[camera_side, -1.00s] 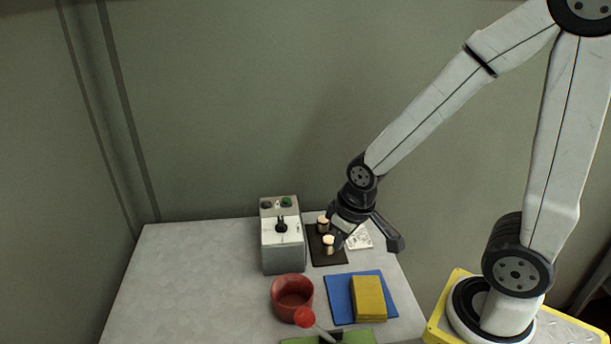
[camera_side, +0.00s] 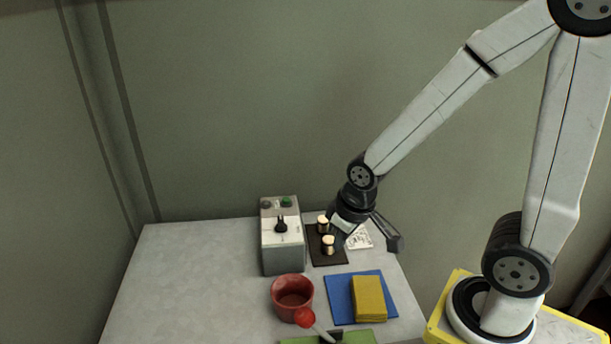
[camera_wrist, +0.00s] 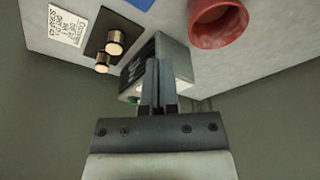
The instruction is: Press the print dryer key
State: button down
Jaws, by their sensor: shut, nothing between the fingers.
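A grey box-shaped device (camera_side: 283,253) stands at the back of the table. Its top has a white panel with a black knob (camera_side: 281,226), and a green button (camera_side: 287,202) and a dark button (camera_side: 266,205) at its far end. I cannot read which one is the print dryer key. My gripper (camera_side: 340,239) is to the right of the device, over the dark mat, apart from the buttons. In the wrist view my gripper (camera_wrist: 158,66) is shut and empty, its fingers hiding part of the device (camera_wrist: 172,54); a green button (camera_wrist: 133,100) shows beside them.
A red pot (camera_side: 292,296), a yellow sponge (camera_side: 369,300) on a blue mat (camera_side: 340,298) and a red-headed tool (camera_side: 305,317) are nearer. The table's left (camera_side: 190,275) is clear.

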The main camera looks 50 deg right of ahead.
notch_tip(320, 180, up, 7)
jog(key=m+t+h, duration=0.1)
jog(key=m+t, duration=0.5)
jog(key=m, duration=0.5)
send_over(288, 200)
jog(key=shift+a, duration=0.1)
jog(key=shift+f, duration=0.3)
jog(key=shift+f, duration=4.15)
